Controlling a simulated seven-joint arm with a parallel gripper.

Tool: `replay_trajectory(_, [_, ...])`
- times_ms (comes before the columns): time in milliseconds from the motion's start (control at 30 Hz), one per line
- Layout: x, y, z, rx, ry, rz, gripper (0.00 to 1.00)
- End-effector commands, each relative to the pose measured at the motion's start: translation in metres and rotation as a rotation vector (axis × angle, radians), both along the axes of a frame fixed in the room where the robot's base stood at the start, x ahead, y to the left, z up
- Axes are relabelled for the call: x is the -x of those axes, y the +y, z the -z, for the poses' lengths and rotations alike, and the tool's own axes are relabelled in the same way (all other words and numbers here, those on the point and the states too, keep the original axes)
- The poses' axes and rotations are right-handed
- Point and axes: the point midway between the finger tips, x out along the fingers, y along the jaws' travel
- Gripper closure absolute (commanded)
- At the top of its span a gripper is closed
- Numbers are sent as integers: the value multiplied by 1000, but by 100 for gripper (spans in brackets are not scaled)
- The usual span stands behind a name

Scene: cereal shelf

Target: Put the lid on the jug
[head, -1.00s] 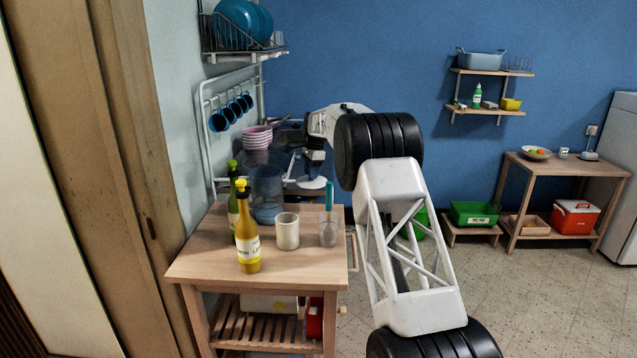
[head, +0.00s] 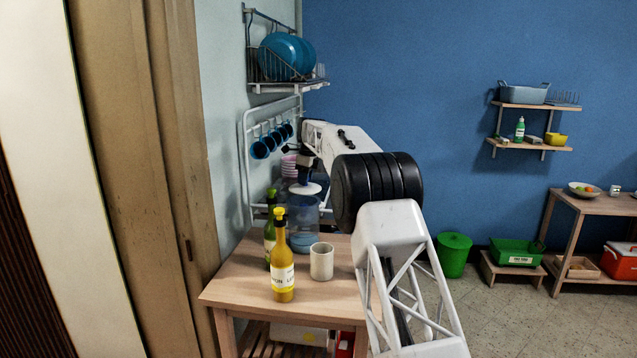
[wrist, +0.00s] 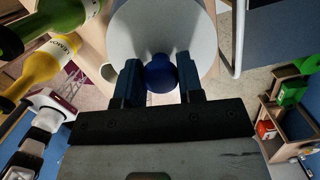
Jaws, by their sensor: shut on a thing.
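The jug (head: 303,238) is clear and bluish and stands upright at the back of the wooden table in the head view. The lid is a white disc (head: 305,189) with a blue knob (wrist: 160,73). My gripper (head: 307,172) points down and is shut on the knob, with one finger on each side in the wrist view (wrist: 160,80). In the head view the lid appears over the jug's mouth, roughly level. I cannot tell whether it touches the rim. In the wrist view the lid's disc (wrist: 160,30) fills the top middle, and I cannot make out the jug there.
A yellow bottle (head: 283,270), a green bottle (head: 270,240) and a whitish cup (head: 321,262) stand in front of the jug on the table (head: 245,283). Pink stacked bowls (head: 289,166) are behind. Blue mugs (head: 262,150) hang on the wall rack. The table's front left is clear.

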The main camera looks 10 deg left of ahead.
Motion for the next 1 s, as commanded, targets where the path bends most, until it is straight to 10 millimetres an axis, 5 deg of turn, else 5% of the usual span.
replay_trajectory(567, [2,7,-1,-1,1,13,89])
replay_trajectory(1000, [2,6,17,0,1,13,89])
